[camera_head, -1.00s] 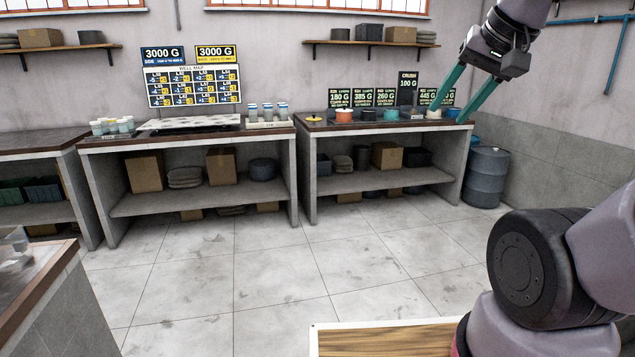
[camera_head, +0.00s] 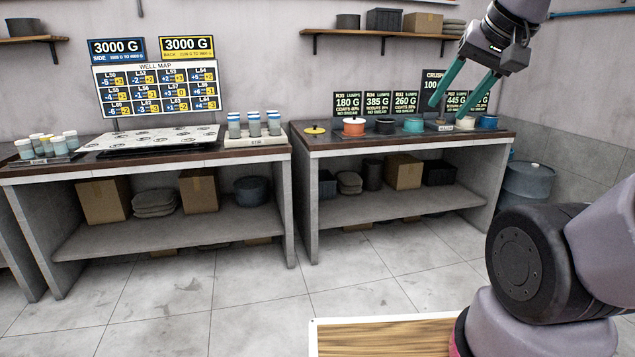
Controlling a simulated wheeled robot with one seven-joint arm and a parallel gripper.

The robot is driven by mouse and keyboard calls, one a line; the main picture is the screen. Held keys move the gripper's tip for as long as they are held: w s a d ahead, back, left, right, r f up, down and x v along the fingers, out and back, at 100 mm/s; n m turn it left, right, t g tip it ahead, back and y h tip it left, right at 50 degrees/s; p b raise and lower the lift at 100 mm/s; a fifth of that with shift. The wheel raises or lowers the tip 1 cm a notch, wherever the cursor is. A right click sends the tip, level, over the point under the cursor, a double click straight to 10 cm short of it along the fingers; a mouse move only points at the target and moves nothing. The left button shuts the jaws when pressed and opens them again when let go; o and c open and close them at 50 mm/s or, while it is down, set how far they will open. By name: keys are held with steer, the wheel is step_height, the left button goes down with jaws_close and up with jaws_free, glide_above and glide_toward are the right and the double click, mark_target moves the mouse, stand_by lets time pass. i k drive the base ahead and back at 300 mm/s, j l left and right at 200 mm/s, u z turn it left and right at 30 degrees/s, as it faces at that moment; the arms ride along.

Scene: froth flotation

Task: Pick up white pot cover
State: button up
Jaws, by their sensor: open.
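I see several small pots in a row on the right bench, and I cannot tell for certain which holds the white pot cover. A small whitish pot or lid (camera_head: 466,123) sits toward the right of the row. My gripper (camera_head: 452,109) is open, with two teal fingers pointing down and spread apart. It appears empty and hangs in the foreground, in front of the right end of the row in the picture. An orange pot (camera_head: 354,128) with a pale top stands farther left. A teal pot (camera_head: 413,126) and a blue pot (camera_head: 488,122) are also there.
The right bench (camera_head: 400,143) has a yellow disc (camera_head: 315,130) at its left end. The left bench (camera_head: 150,163) carries a patterned board and racks of capped jars (camera_head: 254,125). A blue drum (camera_head: 529,182) stands at right. Open tiled floor lies ahead.

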mark_target(354, 118)
steer(key=i+l, duration=0.1)
steer(key=i, duration=3.95)
steer(key=j+u, duration=0.05)
steer(key=j, duration=0.05)
